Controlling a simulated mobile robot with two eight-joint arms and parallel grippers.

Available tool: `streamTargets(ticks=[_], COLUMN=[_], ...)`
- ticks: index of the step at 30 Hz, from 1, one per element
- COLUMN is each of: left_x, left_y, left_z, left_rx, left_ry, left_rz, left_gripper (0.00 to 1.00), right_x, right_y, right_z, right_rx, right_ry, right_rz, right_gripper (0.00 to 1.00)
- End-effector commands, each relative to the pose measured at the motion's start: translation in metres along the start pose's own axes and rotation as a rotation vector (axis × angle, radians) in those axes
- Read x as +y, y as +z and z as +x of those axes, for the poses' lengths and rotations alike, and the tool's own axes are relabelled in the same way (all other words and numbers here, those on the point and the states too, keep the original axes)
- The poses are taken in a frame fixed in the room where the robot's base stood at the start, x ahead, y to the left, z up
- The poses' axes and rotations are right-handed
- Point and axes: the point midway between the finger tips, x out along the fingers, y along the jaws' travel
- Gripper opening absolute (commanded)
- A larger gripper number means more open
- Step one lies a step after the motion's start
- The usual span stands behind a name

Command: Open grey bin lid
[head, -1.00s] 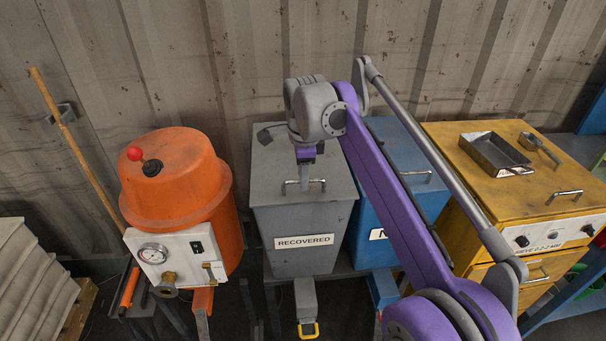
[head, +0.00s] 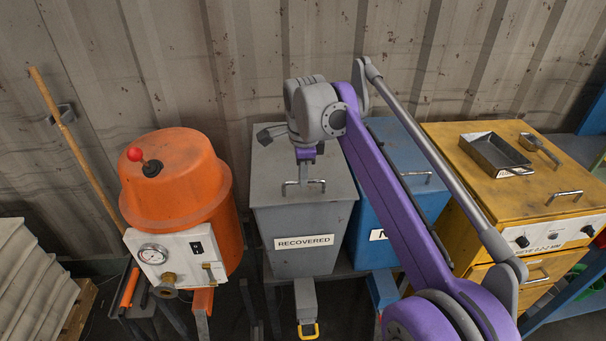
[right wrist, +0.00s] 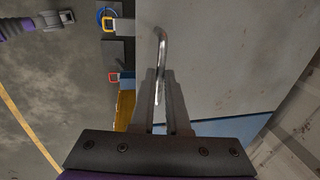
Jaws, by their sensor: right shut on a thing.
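The grey bin (head: 303,222) with the "RECOVERED" label stands in the middle of the head view. Its grey lid (head: 335,160) lies flat and closed on top. A metal bar handle (head: 290,187) sits near the lid's front edge; it also shows in the right wrist view (right wrist: 161,50). My right gripper (head: 304,184) points down at the lid and is shut on the handle; in the right wrist view its fingers (right wrist: 161,100) lie on both sides of the bar. My left gripper is not in the head view.
A blue bin (head: 400,150) stands close on the right, partly hidden by my right arm. A yellow cabinet (head: 480,195) with a metal tray (head: 495,155) is further right. An orange drum (head: 175,185) stands to the left. A corrugated wall (head: 270,60) is close behind.

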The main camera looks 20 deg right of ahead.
Motion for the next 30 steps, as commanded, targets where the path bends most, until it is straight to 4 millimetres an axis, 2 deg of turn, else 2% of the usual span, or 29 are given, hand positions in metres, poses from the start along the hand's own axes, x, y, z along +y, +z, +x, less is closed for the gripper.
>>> streamTargets(ticks=[22,26,30], left_x=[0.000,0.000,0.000], left_y=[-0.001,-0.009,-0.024], left_z=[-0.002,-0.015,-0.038], left_rx=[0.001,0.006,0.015], left_ry=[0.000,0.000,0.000], left_rz=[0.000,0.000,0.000], left_gripper=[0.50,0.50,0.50], right_x=[0.000,-0.005,-0.014], right_y=[0.000,0.000,0.000], right_z=[-0.002,-0.013,-0.032], right_rx=[0.000,0.001,0.001], right_ry=[0.005,0.026,0.072], right_rz=[0.000,0.000,0.001], right_gripper=[0.00,0.00,0.00])
